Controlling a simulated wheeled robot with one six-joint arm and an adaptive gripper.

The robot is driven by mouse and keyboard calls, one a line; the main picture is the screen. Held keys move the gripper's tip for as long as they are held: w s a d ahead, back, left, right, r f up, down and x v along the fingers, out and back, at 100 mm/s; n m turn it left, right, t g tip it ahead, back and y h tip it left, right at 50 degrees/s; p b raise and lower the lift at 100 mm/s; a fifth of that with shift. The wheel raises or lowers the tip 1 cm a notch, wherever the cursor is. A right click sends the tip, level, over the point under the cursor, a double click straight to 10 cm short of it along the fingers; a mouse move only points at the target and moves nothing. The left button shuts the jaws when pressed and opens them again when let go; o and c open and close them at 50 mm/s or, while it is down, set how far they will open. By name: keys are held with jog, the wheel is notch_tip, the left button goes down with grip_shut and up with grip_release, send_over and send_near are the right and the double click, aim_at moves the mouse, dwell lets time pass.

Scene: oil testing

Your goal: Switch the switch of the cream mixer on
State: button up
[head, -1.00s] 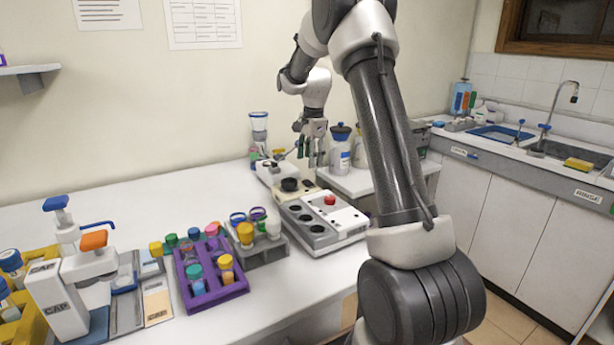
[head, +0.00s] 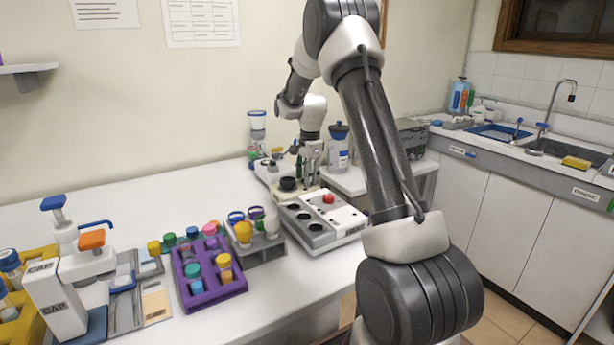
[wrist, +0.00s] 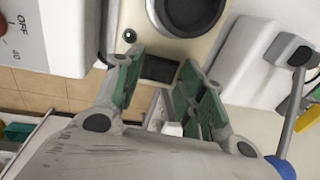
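The cream mixer (head: 297,194) stands at the back of the white bench, with a dark round top (head: 288,184). In the wrist view the cream mixer body (wrist: 158,30) shows at the top, with the dark round top (wrist: 192,10). A dark rectangular part, likely its switch (wrist: 159,68), sits at the body's edge between my fingertips in the picture. My gripper (wrist: 161,66) is open and empty, its green-padded fingers apart. In the head view my gripper (head: 309,178) points down at the mixer's right end. Contact cannot be told.
A grey-white device with a red knob (head: 328,198) stands just in front of the mixer. A clear bottle with a blue cap (head: 338,152) is behind to the right. A purple rack (head: 212,296) and a grey rack (head: 262,252) stand at the front left. The back left bench is clear.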

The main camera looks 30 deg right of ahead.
jog(key=c, duration=0.5)
jog(key=shift+w+g, duration=0.4)
jog(key=shift+g, duration=0.7)
jog(key=shift+c, duration=0.2)
jog(key=shift+g, duration=0.4)
jog(key=o, duration=1)
jog(key=r, duration=0.4)
jog(key=w+r, duration=0.1)
jog(key=r, duration=0.7)
jog(key=shift+w, duration=0.3)
